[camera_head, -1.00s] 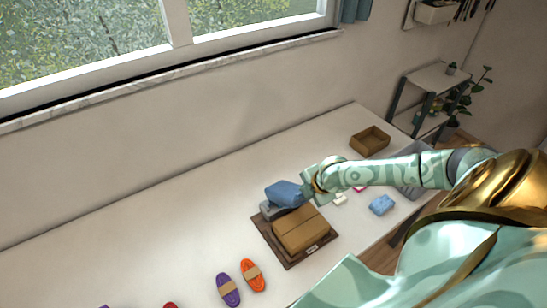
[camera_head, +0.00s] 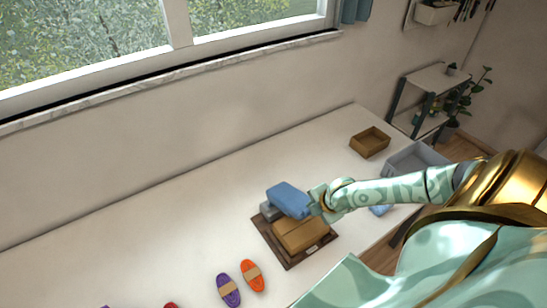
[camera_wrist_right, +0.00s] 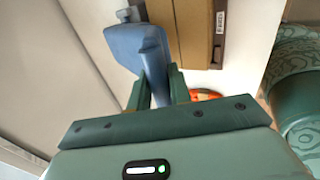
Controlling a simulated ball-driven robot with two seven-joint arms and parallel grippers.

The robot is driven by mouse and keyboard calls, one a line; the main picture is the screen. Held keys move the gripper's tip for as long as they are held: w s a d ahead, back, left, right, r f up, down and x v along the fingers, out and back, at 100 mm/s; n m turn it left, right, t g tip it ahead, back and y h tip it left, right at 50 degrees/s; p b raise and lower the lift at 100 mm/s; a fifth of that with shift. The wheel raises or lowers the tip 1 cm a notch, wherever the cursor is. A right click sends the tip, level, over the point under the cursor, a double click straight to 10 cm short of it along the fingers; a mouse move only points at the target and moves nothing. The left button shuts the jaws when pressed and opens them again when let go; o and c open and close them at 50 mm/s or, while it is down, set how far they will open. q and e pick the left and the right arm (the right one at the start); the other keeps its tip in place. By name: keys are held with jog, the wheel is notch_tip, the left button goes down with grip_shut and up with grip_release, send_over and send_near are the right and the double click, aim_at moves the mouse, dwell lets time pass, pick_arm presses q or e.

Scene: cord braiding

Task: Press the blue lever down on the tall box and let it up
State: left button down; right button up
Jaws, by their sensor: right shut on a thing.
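The blue lever (camera_head: 289,199) sits on a grey support at the back left of the brown box (camera_head: 300,234), above a dark board (camera_head: 268,240). Its right end tilts downward. My right gripper (camera_head: 316,200) is at that right end. In the right wrist view the narrow blue handle of the lever (camera_wrist_right: 154,58) lies between the two fingers of my right gripper (camera_wrist_right: 160,88), which are shut on it. The wider blue part lies beside the handle there. The grey support is mostly hidden under the blue part. My left gripper is in neither view.
A purple bobbin (camera_head: 229,289) and an orange bobbin (camera_head: 253,276) lie in front of the board. A brown tray (camera_head: 370,142) and a grey bin (camera_head: 416,157) stand at the right back.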

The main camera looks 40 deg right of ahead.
jog(key=shift+s+f, duration=0.1)
jog(key=shift+f, duration=0.05)
jog(key=shift+s+a+f+b, duration=0.1)
jog(key=shift+s+f+b, duration=0.1)
jog(key=shift+s+f, duration=0.6)
jog(key=shift+s+a+f+b, duration=0.1)
jog(key=shift+s+f+b, duration=0.1)
jog(key=shift+s+f, duration=0.55)
jog(key=shift+w+f, duration=0.15)
jog(key=shift+f, duration=0.05)
jog(key=shift+s+a+f+b, duration=0.1)
jog(key=shift+s+f+b, duration=0.4)
jog(key=shift+f, duration=0.5)
jog(key=shift+s+f+b, duration=0.4)
jog(key=shift+s+f, duration=0.2)
jog(key=shift+f, duration=0.4)
jog(key=shift+f, duration=0.3)
jog(key=shift+f+b, duration=0.35)
jog(key=shift+b, duration=0.2)
jog(key=shift+f, duration=0.3)
jog(key=shift+f+b, duration=0.35)
jog(key=shift+b, duration=0.2)
